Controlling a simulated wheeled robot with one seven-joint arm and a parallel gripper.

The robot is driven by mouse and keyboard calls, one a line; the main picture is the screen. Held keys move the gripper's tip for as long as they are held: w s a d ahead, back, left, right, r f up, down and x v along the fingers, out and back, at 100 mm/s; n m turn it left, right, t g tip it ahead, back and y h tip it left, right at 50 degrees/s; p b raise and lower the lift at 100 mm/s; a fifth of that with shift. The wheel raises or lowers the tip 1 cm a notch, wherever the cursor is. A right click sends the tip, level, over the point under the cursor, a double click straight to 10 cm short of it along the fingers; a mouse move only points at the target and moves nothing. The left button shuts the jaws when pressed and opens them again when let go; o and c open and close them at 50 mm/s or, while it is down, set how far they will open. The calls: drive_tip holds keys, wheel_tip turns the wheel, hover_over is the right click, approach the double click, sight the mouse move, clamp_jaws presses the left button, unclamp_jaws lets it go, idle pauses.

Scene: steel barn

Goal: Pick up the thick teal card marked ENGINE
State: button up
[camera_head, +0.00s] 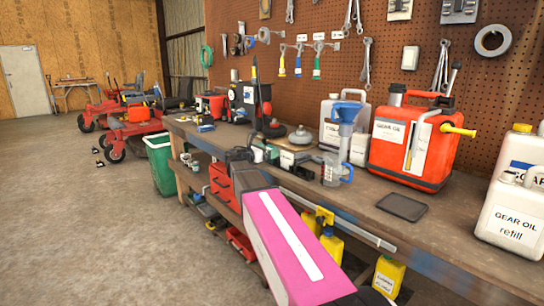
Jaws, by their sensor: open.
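My pink arm with a white stripe reaches over the front edge of the workbench. The dark shape at its far end looks like my gripper (240,155); it is small and partly hidden by my arm, and it is open. A small teal-looking patch (271,153) shows just right of it on the bench. It may be the teal card, but no ENGINE lettering can be read, and I cannot tell whether the gripper touches it.
The wooden workbench (455,240) holds a clear jug (331,172) with a blue funnel (347,113), a red gear oil can (395,147), a dark flat tray (402,207) and white jugs (515,215). A pegboard (400,45) stands behind. Open floor (60,220) lies left.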

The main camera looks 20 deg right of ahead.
drive_tip(key=x, duration=0.3)
drive_tip(key=c, duration=0.9)
drive_tip(key=shift+r, duration=0.2)
